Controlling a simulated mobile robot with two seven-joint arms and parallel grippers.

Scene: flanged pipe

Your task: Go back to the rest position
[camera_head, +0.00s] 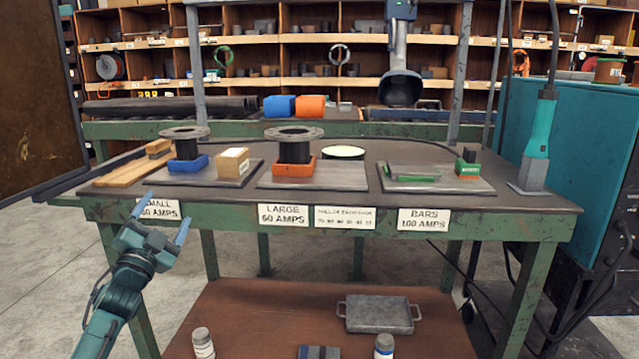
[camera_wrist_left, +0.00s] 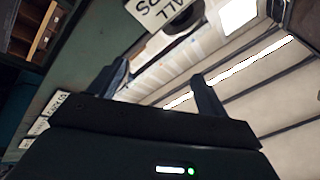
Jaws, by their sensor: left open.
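My left gripper (camera_head: 165,222) is open and empty in the head view, in front of the workbench's front left edge, below the small-amps label (camera_head: 158,209). Its two fingers also show spread apart in the left wrist view (camera_wrist_left: 160,85), with nothing between them. A smaller flanged pipe (camera_head: 186,146) stands upright in a blue block (camera_head: 188,164) on the left plate. A larger flanged pipe (camera_head: 294,150) stands upright in an orange block (camera_head: 294,167) on the middle plate. My right gripper is not in view.
The green-framed workbench (camera_head: 400,213) spans the middle. Its lower shelf holds a grey metal tray (camera_head: 379,315) and bottles. A teal cabinet (camera_head: 580,150) and teal torch-like tool (camera_head: 540,130) stand at right. The floor left of the bench (camera_head: 50,270) is clear.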

